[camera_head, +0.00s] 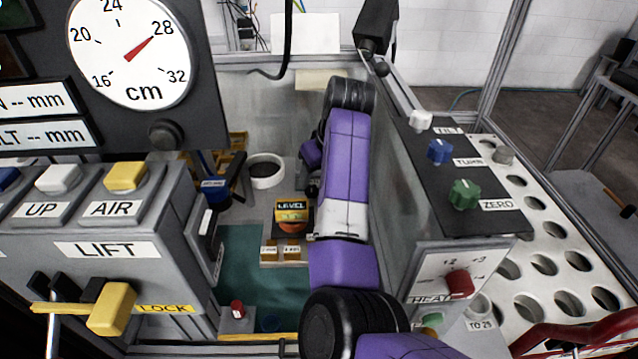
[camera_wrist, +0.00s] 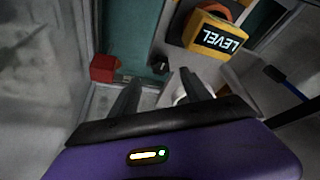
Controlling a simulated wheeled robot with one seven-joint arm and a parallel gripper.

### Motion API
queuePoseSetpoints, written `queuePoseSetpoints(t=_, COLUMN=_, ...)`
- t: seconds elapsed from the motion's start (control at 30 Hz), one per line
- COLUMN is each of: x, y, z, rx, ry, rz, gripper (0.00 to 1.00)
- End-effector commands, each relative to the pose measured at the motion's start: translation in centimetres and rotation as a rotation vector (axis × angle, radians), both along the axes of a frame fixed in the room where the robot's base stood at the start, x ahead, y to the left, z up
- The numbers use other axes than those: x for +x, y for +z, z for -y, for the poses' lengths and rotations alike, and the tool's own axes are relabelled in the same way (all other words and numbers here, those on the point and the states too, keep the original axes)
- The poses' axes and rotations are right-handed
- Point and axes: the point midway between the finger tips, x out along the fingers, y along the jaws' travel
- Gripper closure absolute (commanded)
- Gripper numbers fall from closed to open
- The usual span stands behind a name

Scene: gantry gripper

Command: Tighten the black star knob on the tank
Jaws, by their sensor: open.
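In the wrist view, the two dark fingers of my gripper (camera_wrist: 160,88) are spread apart with no object clearly held between them. A small black knob-like piece (camera_wrist: 160,65) shows just beyond the fingertips, apparently apart from them. It is too small to tell whether it is the star knob. No tank can be told for certain. In the head view my purple arm reaches down into the bay and hides the gripper and whatever is behind it.
A yellow LEVEL block (camera_head: 293,212) stands beside my arm; it also shows in the wrist view (camera_wrist: 215,36). A red piece (camera_wrist: 103,68) is left of the fingers. A white cup (camera_head: 265,171) stands farther back. The LIFT panel (camera_head: 60,268) and HEAT panel (camera_head: 432,287) flank the bay.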

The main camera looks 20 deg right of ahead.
Motion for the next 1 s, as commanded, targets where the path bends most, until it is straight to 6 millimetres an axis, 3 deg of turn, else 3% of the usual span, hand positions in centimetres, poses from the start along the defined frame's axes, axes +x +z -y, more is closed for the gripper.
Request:
queuePoseSetpoints(t=0.3, x=1.7, y=-4.3, z=-0.4, rx=0.001, ry=-0.001, rz=-0.002, gripper=0.44)
queuePoseSetpoints(t=0.7, x=2.0, y=-5.1, z=-0.5, rx=0.000, ry=-0.002, rz=-0.001, gripper=0.44)
queuePoseSetpoints(t=0.77, x=2.0, y=-5.1, z=-0.5, rx=0.000, ry=-0.002, rz=-0.001, gripper=0.52)
queuePoseSetpoints(t=1.0, x=2.0, y=-5.1, z=-0.5, rx=0.000, ry=-0.002, rz=-0.001, gripper=0.99)
